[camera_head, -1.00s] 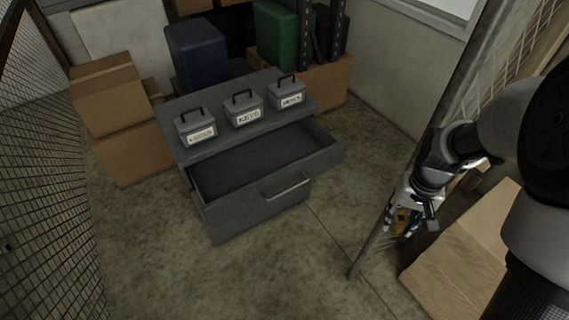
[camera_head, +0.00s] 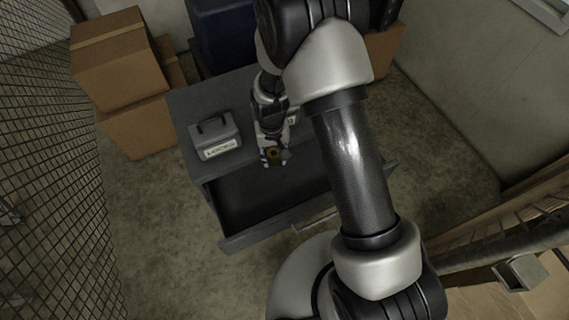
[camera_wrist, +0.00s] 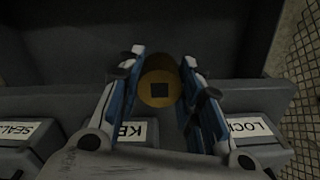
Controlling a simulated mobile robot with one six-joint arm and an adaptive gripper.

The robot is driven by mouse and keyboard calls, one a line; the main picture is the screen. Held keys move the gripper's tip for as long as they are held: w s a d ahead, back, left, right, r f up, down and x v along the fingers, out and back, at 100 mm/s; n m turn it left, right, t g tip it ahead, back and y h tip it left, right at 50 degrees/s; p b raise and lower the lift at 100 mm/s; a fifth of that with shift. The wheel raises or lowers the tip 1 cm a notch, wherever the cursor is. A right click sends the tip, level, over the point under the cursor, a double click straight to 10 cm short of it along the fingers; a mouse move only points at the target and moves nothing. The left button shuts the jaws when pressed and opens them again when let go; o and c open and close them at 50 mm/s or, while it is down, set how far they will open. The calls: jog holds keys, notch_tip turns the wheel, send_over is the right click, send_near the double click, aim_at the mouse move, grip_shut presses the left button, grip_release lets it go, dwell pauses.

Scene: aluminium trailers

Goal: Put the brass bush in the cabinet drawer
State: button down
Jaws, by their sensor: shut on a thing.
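In the head view my gripper (camera_head: 272,158) is shut on the bush, which shows as a small yellowish patch (camera_head: 274,154). The grey cabinet drawer (camera_head: 228,243) is pulled open, and its inside looks empty where visible. My gripper hangs over the back part of the open drawer, near the cabinet top's front edge. My arm hides the drawer's right part.
Grey labelled boxes stand on the cabinet top (camera_head: 187,105): the LOCKS box (camera_head: 214,138) at left, the KEYS box (camera_wrist: 135,130) and SEALS box (camera_wrist: 18,135) in the wrist view. Cardboard boxes (camera_head: 118,65) and a wire mesh fence (camera_head: 45,170) are at left.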

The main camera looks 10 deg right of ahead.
send_over(268, 195)
notch_tip(268, 195, down, 4)
jog(key=f, duration=0.1)
notch_tip(268, 195, down, 14)
jog(key=b, duration=0.3)
jog(key=shift+w+f, duration=0.1)
jog(key=shift+f, duration=0.1)
jog(key=shift+f+b, duration=0.5)
jog(key=shift+f, duration=1.85)
jog(key=shift+f, duration=0.2)
jog(key=c, duration=1.1)
grip_release()
jog(key=shift+r, duration=0.1)
